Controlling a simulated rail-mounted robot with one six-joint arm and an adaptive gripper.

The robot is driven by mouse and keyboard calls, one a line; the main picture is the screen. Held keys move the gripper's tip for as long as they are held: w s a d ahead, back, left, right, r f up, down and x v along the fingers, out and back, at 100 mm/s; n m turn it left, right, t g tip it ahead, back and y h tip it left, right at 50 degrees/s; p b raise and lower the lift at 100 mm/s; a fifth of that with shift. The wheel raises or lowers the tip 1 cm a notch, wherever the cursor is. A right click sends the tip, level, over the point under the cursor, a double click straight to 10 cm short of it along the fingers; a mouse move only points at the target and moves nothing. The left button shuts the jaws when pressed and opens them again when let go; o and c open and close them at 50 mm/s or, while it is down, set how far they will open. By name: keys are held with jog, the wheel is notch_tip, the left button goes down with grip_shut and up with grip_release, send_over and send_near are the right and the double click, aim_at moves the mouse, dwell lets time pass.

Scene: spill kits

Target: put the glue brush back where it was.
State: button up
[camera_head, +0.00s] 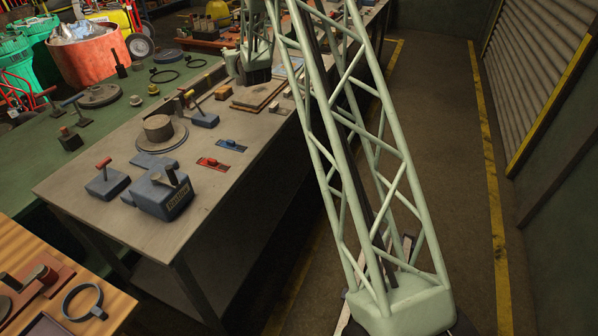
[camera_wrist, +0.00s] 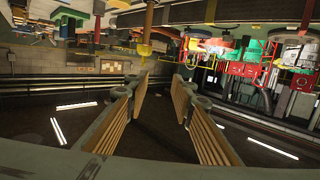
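In the wrist view my gripper (camera_wrist: 165,90) shows two ribbed fingers spread apart, with nothing between them. In the head view the green lattice arm is mine; its far end hangs over the bench, and the fingertips cannot be made out there. I cannot pick out the glue brush for certain. A small blue block with a yellow handle (camera_head: 204,117) stands on the grey bench (camera_head: 110,224), left of my arm. A dark upright handle (camera_head: 120,66) stands on the green bench behind it.
A wooden table (camera_head: 112,307) is at the lower left. The floor aisle at right is clear.

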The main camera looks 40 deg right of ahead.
jog(key=s+a+r+g+y, duration=0.1)
jog(key=s+a+r+g, duration=0.2)
jog(key=s+a+r, duration=0.65)
jog(key=s+a+r+n+g+y, duration=0.1)
jog(key=s+a+r, duration=0.3)
jog(key=s, duration=0.7)
jog(key=s+a+r+g, duration=0.2)
jog(key=s+a+r, duration=0.2)
jog(key=s, duration=0.7)
jog(key=s+a+f+g, duration=0.1)
jog(key=s+a+g, duration=0.1)
jog(key=s, duration=1.6)
jog(key=s+a+f+n+g+y, duration=0.1)
jog(key=s+a, duration=0.4)
jog(key=s, duration=1.2)
jog(key=s+a+f+g, duration=0.2)
jog(key=s+a+g, duration=0.1)
jog(key=s, duration=1.5)
jog(key=shift+s+a, duration=0.3)
jog(key=shift+a, duration=0.15)
